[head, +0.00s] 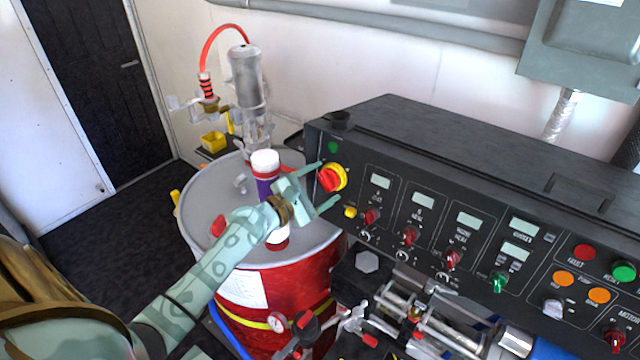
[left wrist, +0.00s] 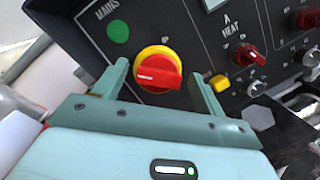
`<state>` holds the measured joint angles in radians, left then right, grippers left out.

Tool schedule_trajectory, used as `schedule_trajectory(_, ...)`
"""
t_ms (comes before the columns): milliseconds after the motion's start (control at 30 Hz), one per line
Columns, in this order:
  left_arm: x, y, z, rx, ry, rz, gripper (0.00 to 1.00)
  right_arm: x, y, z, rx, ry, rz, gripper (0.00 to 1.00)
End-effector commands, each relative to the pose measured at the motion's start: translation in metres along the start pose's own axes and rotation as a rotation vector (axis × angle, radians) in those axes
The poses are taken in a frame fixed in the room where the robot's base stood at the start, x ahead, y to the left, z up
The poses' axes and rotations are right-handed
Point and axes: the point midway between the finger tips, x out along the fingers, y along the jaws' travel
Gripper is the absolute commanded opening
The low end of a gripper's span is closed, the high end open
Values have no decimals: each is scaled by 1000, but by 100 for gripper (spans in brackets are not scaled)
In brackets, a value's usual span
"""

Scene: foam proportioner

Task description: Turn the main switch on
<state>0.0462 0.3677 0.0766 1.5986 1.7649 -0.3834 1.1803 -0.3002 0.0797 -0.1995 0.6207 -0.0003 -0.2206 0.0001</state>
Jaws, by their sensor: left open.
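The main switch (head: 331,178) is a red rotary knob on a yellow round plate at the left end of the dark control panel. In the left wrist view the main switch (left wrist: 158,71) sits below the MAINS label, its red handle lying roughly level across the plate. My left gripper (head: 328,187) is open in front of it. In the left wrist view my left gripper (left wrist: 160,75) has one finger on each side of the knob, with visible gaps. Whether the fingers reach past the knob's face I cannot tell. My right gripper is not in view.
A green indicator (left wrist: 118,31) and a yellow button (left wrist: 220,83) flank the switch. The panel (head: 460,160) carries several more red knobs and displays.

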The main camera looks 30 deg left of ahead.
Motion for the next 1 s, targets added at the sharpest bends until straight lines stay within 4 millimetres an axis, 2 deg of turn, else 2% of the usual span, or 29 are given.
schedule_trajectory(67,0,0,0,0,0,0,71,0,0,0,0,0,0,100)
schedule_trajectory(100,0,0,0,0,0,0,65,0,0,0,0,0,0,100)
schedule_trajectory(233,0,0,0,0,0,0,29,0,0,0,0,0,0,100)
schedule_trajectory(267,0,0,0,0,0,0,26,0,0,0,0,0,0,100)
schedule_trajectory(667,-1,0,-1,57,0,-16,26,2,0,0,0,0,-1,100)
schedule_trajectory(1000,-1,0,-1,300,0,-80,26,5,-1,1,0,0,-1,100)
